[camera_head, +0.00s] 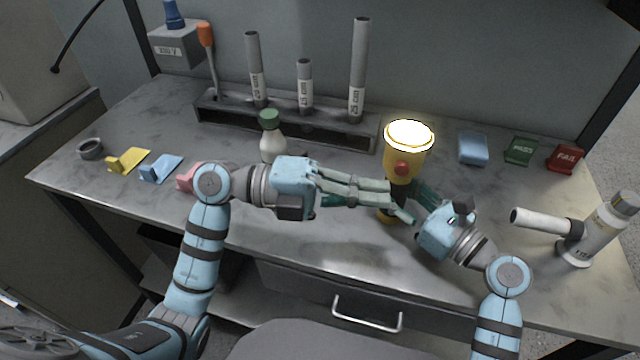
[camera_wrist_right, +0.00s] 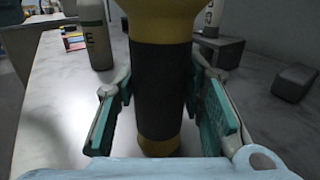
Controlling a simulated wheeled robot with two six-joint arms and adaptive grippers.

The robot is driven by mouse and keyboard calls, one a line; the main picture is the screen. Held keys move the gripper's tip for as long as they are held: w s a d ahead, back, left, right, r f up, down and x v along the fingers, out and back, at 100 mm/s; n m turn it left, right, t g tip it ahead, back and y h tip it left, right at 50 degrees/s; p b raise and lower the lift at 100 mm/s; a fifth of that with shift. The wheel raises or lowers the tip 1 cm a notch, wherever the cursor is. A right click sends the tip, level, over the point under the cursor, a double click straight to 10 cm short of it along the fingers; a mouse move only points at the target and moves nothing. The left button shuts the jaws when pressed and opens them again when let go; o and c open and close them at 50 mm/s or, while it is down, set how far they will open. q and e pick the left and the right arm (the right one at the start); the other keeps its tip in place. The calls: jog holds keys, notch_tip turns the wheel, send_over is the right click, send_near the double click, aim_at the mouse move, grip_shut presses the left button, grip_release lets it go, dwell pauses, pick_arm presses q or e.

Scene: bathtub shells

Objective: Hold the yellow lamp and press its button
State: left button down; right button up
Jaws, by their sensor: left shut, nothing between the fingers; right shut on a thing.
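The yellow lamp (camera_head: 403,160) stands upright on the workbench, its round top glowing bright white. Its red button (camera_head: 401,169) faces the front. My right gripper (camera_head: 407,203) is shut around the lamp's dark handle, which also shows between the fingers in the right wrist view (camera_wrist_right: 161,95). My left gripper (camera_head: 398,200) is shut and empty. Its fingers point right and end at the lamp's front, just below the button. I cannot tell whether they touch the lamp.
A grey rack (camera_head: 290,128) with upright tubes stands behind. A green-capped bottle (camera_head: 271,140) is behind my left gripper. A white cylindrical device (camera_head: 598,232) stands at the right. Blue, green and red blocks (camera_head: 565,157) lie at the back right. The bench's front middle is clear.

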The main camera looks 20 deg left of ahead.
jog(key=shift+a, duration=0.15)
pick_arm(q)
jog(key=s+a, duration=0.1)
jog(key=a, duration=0.7)
jog(key=shift+s+a, duration=0.25)
jog(key=shift+a, duration=0.1)
pick_arm(e)
jog(key=o, duration=1.3)
jog(key=shift+o, duration=0.3)
jog(key=shift+d, duration=0.2)
